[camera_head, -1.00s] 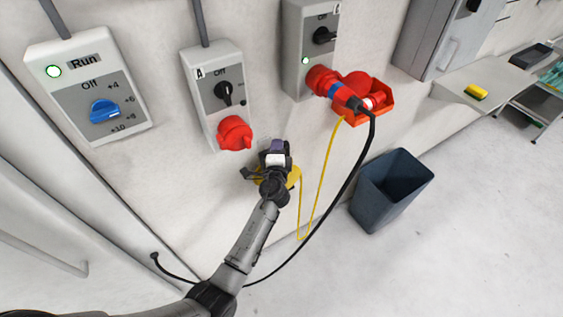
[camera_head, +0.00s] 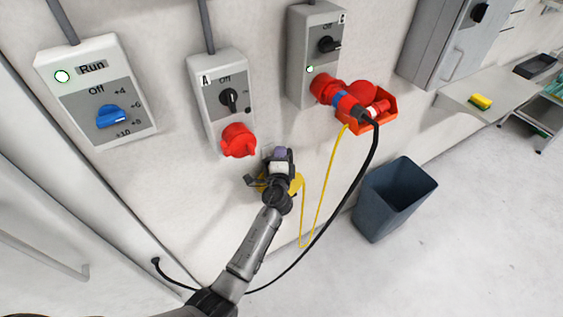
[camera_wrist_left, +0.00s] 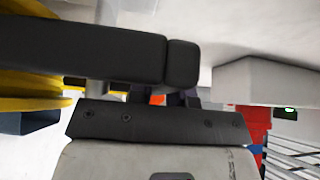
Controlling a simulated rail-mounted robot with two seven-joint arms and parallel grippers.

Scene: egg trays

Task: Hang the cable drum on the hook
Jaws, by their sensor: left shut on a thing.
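The cable drum (camera_head: 297,184) is yellow and mostly hidden behind my left gripper (camera_head: 279,160), close to the white wall below the red socket of switch box A. Its yellow rim (camera_wrist_left: 28,92) fills the left edge of the left wrist view, beside a dark bar of the gripper. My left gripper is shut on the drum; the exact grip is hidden. A yellow cable (camera_head: 322,188) hangs in a loop from the drum side and rises to the red holder. I cannot make out the hook in either view. My right gripper is out of view.
Switch boxes (camera_head: 222,95) and (camera_head: 316,60) and a Run control box (camera_head: 98,92) are on the wall. A red holder (camera_head: 352,128) with a plug, a black cable (camera_head: 352,190) and a dark bin (camera_head: 393,200) are to the right. Open floor lies right of the bin.

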